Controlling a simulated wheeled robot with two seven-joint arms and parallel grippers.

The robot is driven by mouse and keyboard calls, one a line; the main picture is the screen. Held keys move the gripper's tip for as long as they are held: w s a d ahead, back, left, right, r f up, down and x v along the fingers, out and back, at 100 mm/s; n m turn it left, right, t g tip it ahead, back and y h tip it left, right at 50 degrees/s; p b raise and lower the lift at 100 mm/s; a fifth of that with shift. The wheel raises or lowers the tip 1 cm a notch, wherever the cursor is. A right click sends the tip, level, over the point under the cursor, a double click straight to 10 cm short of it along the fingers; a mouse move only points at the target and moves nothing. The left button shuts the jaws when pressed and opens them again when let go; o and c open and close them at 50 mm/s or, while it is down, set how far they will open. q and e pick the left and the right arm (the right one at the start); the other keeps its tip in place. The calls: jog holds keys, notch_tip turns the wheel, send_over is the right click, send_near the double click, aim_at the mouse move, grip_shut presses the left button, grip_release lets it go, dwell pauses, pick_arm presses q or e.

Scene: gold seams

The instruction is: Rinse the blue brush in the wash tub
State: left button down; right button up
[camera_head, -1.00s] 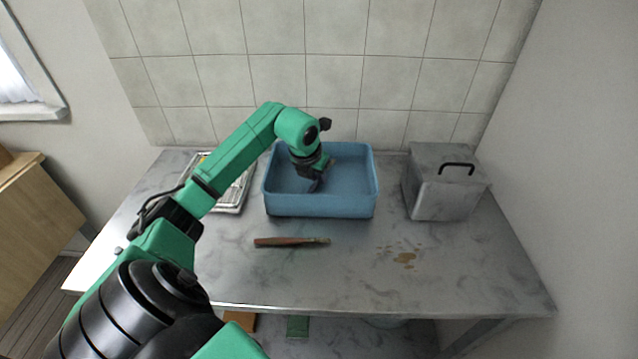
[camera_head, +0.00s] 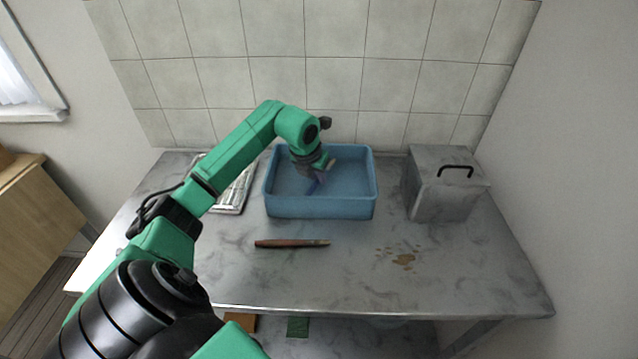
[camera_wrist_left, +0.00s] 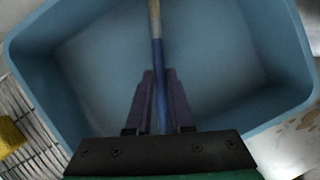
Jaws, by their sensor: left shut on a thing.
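The blue wash tub (camera_head: 320,207) stands on the metal table near the tiled wall. My left gripper (camera_head: 316,184) is inside the tub's outline, pointing down, and is shut on the blue brush (camera_head: 312,188). In the left wrist view the brush's blue handle (camera_wrist_left: 158,75) runs between the two fingers (camera_wrist_left: 160,95), with a pale tan end pointing away at the top. The tub's rim (camera_wrist_left: 300,60) surrounds it there. I cannot tell whether the brush touches the tub's floor or any water. My right gripper is not in view.
A brown-handled tool (camera_head: 291,243) lies in front of the tub. A wire rack (camera_head: 236,197) is left of it, partly behind my arm. A grey lidded box (camera_head: 443,192) stands at right.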

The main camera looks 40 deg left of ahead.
aim_at(318, 182)
pick_arm(q)
notch_tip(318, 182, up, 9)
jog(key=p, duration=0.6)
jog(key=shift+r, duration=0.15)
jog(key=shift+r, duration=0.1)
dwell(1.7)
notch_tip(318, 182, up, 4)
jog(key=p, duration=0.3)
dwell(0.7)
